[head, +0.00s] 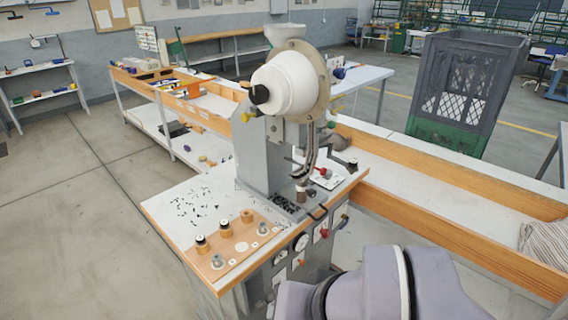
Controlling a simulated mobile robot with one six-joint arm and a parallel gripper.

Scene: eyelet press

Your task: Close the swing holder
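The eyelet press (258,140) stands on its table, with a white round housing (288,82) on top and a curved feed track (311,150) running down its right side to the tool area (301,190). Beside the tool area, a small lever with a red knob (322,171) sticks out to the right. My arm fills the bottom right; my gripper is not in view.
A wooden board (230,245) with several small dies lies on the press table (180,214), near scattered black bits. Dials and knobs sit on the cabinet front (300,262). A long wood-edged bench (440,185) runs behind to the right, with a grey crate (468,85) beyond. Floor at left is clear.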

